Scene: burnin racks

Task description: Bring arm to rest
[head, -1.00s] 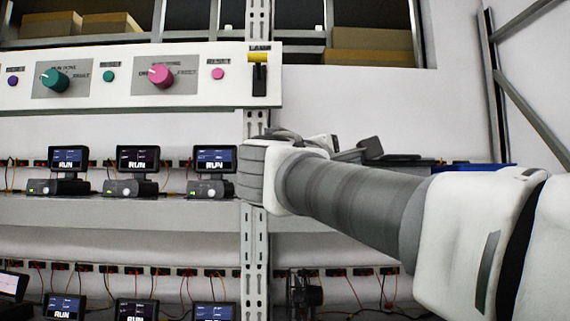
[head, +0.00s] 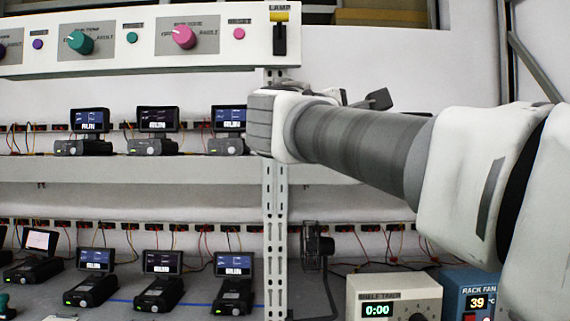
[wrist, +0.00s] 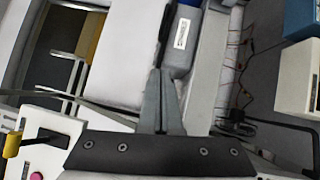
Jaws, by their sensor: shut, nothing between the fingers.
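My arm reaches from the right edge of the head view toward the rack's upright post (head: 274,215). In the head view my wrist end is in front of the post, and the fingers cannot be made out. In the wrist view my gripper (wrist: 161,75) is shut and empty, its two grey fingers together. A blue and grey object with a white label (wrist: 181,34) lies just beyond the fingertips. I cannot tell whether they touch it.
A control panel (head: 130,40) with knobs and a yellow-handled switch (head: 279,30) is above. Several small devices with screens stand on the upper shelf (head: 150,170) and below. A shelf timer (head: 393,295) and a rack fan box (head: 470,283) are at lower right.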

